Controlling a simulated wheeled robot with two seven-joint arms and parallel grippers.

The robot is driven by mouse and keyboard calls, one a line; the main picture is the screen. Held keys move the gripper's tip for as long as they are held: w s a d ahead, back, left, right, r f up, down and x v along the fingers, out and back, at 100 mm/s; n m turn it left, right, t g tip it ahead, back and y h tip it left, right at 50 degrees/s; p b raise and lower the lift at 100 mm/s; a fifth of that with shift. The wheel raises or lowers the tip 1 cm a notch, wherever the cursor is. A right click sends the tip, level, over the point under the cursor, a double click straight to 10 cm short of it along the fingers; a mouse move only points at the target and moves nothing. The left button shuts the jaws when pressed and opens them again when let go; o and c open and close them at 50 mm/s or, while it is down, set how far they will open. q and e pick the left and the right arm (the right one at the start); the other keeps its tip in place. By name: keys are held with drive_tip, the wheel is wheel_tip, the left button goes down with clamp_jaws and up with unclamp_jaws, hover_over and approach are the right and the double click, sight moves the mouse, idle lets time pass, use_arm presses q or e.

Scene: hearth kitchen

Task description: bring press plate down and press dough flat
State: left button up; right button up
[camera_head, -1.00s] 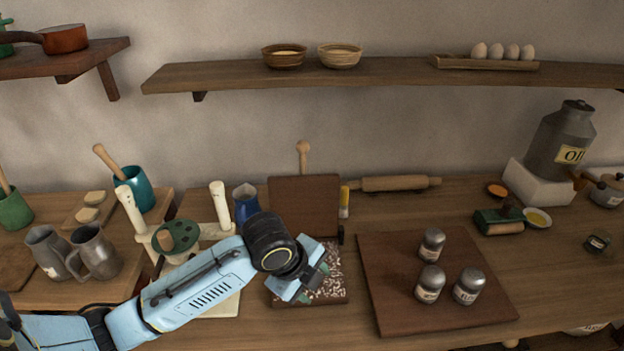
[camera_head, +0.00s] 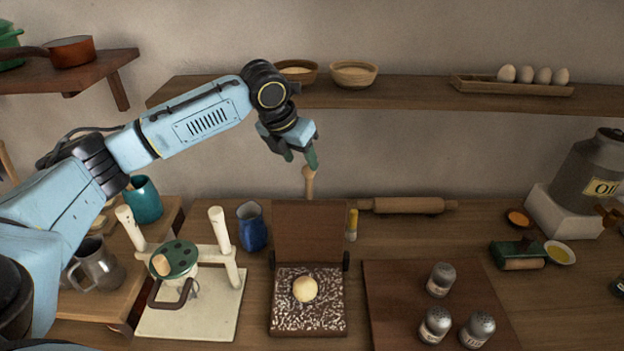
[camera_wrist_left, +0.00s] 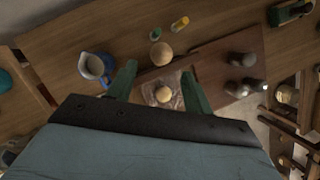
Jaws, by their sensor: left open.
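The press stands open on the counter. Its wooden press plate (camera_head: 308,236) is raised upright at the back, with a round-knobbed wooden handle (camera_head: 309,182) at its top. A pale dough ball (camera_head: 305,289) sits on the speckled, flour-dusted base (camera_head: 324,317). My left gripper (camera_head: 298,163) is open and empty, just above the handle's knob. In the left wrist view the dough ball (camera_wrist_left: 163,95) and the round knob (camera_wrist_left: 161,54) show near the open fingers (camera_wrist_left: 160,85). My right gripper is not in view.
A cutting board (camera_head: 400,327) with several shakers lies right of the press. A blue jug (camera_head: 252,227) and a cream stand (camera_head: 222,312) are on the left. A rolling pin (camera_head: 408,205) lies behind. The wall shelf (camera_head: 420,94) with bowls is close behind my arm.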

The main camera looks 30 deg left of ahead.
sight(311, 181)
use_arm(q)
drive_tip(key=x, duration=1)
drive_tip(key=shift+r, duration=0.1)
clamp_jaws()
